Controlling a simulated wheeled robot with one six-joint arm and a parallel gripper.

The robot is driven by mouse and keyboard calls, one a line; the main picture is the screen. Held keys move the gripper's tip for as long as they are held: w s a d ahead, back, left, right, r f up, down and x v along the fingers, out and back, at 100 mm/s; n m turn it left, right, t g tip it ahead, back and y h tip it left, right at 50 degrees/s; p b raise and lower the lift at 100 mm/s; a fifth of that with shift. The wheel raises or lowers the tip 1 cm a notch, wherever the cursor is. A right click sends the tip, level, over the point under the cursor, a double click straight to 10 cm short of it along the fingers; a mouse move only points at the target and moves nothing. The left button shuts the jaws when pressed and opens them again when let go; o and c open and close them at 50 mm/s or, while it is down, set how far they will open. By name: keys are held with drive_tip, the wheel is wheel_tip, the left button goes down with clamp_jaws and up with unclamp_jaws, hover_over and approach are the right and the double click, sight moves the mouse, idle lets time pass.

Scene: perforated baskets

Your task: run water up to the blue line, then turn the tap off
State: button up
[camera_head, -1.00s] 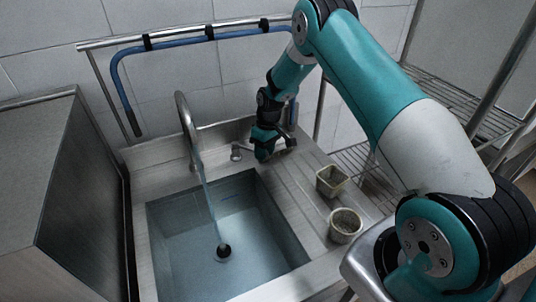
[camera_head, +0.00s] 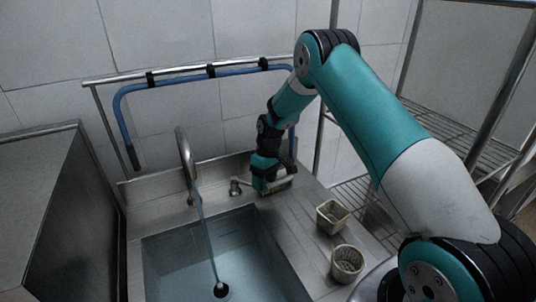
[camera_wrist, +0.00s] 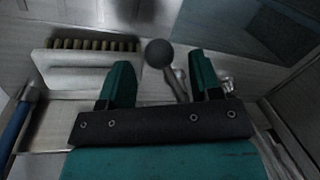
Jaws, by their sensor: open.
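Water runs in a thin stream (camera_head: 208,238) from the curved steel tap (camera_head: 185,150) into the sink (camera_head: 150,240). The stream lands near a dark round drain or plug (camera_head: 221,289). The water level and the blue line are hard to make out in the head view. The tap lever (camera_head: 237,187) stands right of the tap. In the wrist view its ball knob (camera_wrist: 158,52) shows just beyond my fingers, with the stem running back between them. My gripper (camera_wrist: 162,82) is open around the stem; I cannot tell whether it touches. My gripper (camera_head: 262,187) also shows beside the lever.
A pale brush (camera_wrist: 85,68) lies left of my fingers in the wrist view. Two small perforated baskets, one square (camera_head: 332,216) and one round (camera_head: 347,264), stand on the right drainboard. A blue hose (camera_head: 190,75) hangs on a rail behind. A wire rack (camera_head: 450,160) stands right.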

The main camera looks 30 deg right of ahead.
wheel_tip(320, 180, up, 15)
drive_tip(key=w+d+b, duration=0.1)
drive_tip(key=d+b, duration=0.1)
drive_tip(key=b, duration=0.1)
drive_tip(key=shift+d, duration=0.35)
drive_tip(key=shift+f, duration=0.1)
